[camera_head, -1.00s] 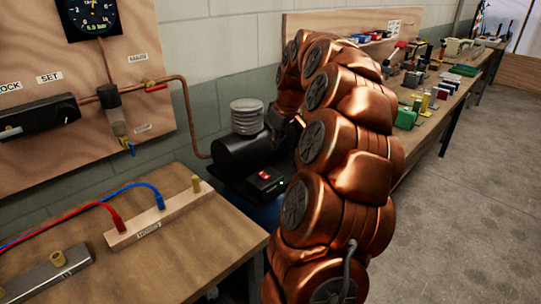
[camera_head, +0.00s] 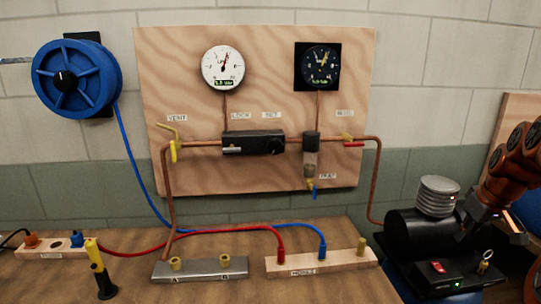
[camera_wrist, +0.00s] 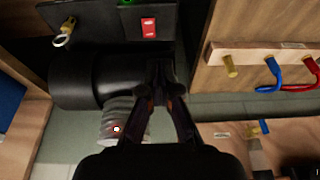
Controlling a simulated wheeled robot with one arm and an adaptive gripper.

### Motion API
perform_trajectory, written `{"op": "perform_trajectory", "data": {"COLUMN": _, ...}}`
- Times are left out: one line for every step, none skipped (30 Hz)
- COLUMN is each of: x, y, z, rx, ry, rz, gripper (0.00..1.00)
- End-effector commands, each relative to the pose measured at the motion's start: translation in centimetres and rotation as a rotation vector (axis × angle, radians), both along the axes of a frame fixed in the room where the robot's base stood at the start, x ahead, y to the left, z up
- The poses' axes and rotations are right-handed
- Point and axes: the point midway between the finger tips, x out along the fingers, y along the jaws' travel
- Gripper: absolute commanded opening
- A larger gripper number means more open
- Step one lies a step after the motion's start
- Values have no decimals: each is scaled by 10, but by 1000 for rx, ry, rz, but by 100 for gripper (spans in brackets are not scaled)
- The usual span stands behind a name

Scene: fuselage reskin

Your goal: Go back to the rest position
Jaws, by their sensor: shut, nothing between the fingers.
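My gripper (camera_head: 468,226) hangs at the right of the head view, above the right end of a black compressor tank (camera_head: 408,240). In the wrist view my gripper (camera_wrist: 161,72) has its two dark fingers together at the tips, with nothing held. The fingers overlap the tank (camera_wrist: 82,80) in that view, and I cannot tell how close they are to it. The control box (camera_head: 437,278) has a red switch, which also shows in the wrist view (camera_wrist: 149,28). A key with a ring (camera_head: 485,262) is on the box's right side.
A wooden panel (camera_head: 180,75) carries two gauges, a regulator and copper pipes. The workbench (camera_head: 210,288) below holds a manifold bar (camera_head: 335,262) with red and blue hoses, a metal bar (camera_head: 205,270) and a yellow-black tool (camera_head: 98,268). A blue reel (camera_head: 72,80) hangs on the wall.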

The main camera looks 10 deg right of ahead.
Motion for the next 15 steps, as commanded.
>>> {"op": "perform_trajectory", "data": {"x": 2, "y": 20, "z": 3, "rx": 7, "ry": 9, "rz": 21, "gripper": 0}}
{"op": "perform_trajectory", "data": {"x": 3, "y": 33, "z": 4, "rx": 12, "ry": 15, "rz": 32, "gripper": 0}}
{"op": "perform_trajectory", "data": {"x": 4, "y": 53, "z": 6, "rx": 17, "ry": 22, "rz": 47, "gripper": 0}}
{"op": "perform_trajectory", "data": {"x": 3, "y": 68, "z": 8, "rx": 22, "ry": 30, "rz": 58, "gripper": 0}}
{"op": "perform_trajectory", "data": {"x": 2, "y": 85, "z": 7, "rx": 29, "ry": 43, "rz": 71, "gripper": 0}}
{"op": "perform_trajectory", "data": {"x": -1, "y": 107, "z": 7, "rx": 36, "ry": 57, "rz": 85, "gripper": 0}}
{"op": "perform_trajectory", "data": {"x": -3, "y": 123, "z": 8, "rx": 40, "ry": 66, "rz": 94, "gripper": 0}}
{"op": "perform_trajectory", "data": {"x": -8, "y": 138, "z": 7, "rx": 44, "ry": 80, "rz": 104, "gripper": 0}}
{"op": "perform_trajectory", "data": {"x": -13, "y": 158, "z": 6, "rx": 49, "ry": 98, "rz": 114, "gripper": 0}}
{"op": "perform_trajectory", "data": {"x": -18, "y": 172, "z": 5, "rx": 51, "ry": 109, "rz": 119, "gripper": 0}}
{"op": "perform_trajectory", "data": {"x": -24, "y": 186, "z": 4, "rx": 54, "ry": 122, "rz": 127, "gripper": 0}}
{"op": "perform_trajectory", "data": {"x": -33, "y": 203, "z": 2, "rx": 57, "ry": 140, "rz": 134, "gripper": 0}}
{"op": "perform_trajectory", "data": {"x": -39, "y": 215, "z": 1, "rx": 57, "ry": 154, "rz": 137, "gripper": 0}}
{"op": "perform_trajectory", "data": {"x": -48, "y": 228, "z": -2, "rx": 58, "ry": 169, "rz": 141, "gripper": 0}}
{"op": "perform_trajectory", "data": {"x": -58, "y": 243, "z": -4, "rx": 58, "ry": 186, "rz": 144, "gripper": 0}}
